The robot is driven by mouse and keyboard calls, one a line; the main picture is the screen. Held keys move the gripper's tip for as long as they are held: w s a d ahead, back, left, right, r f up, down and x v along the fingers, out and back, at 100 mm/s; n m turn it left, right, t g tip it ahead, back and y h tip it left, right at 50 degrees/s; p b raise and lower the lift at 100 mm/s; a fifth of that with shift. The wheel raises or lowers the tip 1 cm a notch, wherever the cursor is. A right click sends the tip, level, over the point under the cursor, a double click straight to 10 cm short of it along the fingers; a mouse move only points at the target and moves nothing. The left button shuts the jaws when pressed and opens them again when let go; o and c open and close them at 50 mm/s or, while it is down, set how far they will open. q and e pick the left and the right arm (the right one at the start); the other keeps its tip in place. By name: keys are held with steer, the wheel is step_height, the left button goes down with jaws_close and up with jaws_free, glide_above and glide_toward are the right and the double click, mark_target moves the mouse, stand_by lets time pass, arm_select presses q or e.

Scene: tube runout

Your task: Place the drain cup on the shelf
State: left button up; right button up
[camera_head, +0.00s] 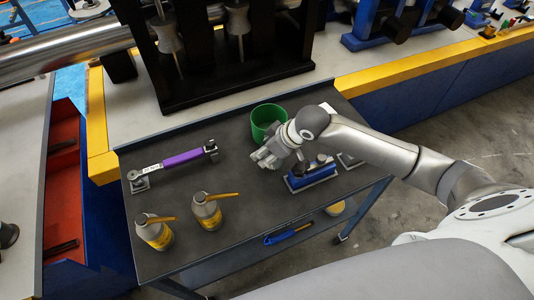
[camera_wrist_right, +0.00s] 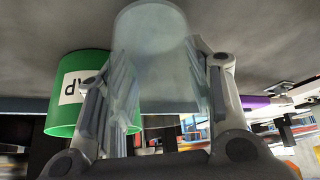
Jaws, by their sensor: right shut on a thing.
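The drain cup (camera_wrist_right: 150,45) is a clear, see-through cup, seen in the right wrist view between the two fingers of my right gripper (camera_wrist_right: 160,95). The fingers are shut on its sides. In the head view my right gripper (camera_head: 268,158) is over the dark cart top, just in front of the green bin; the cup is hard to make out there. A lower shelf (camera_head: 258,265) shows in part under the front edge of the cart top. My left gripper is not in view.
The green bin (camera_head: 267,117) stands close behind my right gripper; its label is partly hidden. A blue tool (camera_head: 312,174) lies to the right. A purple-handled wrench (camera_head: 182,158) and two yellow-labelled bottles (camera_head: 207,212) are on the left. A blue-handled item (camera_head: 287,234) is on the lower shelf.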

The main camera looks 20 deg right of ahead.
steer(key=shift+f, duration=1)
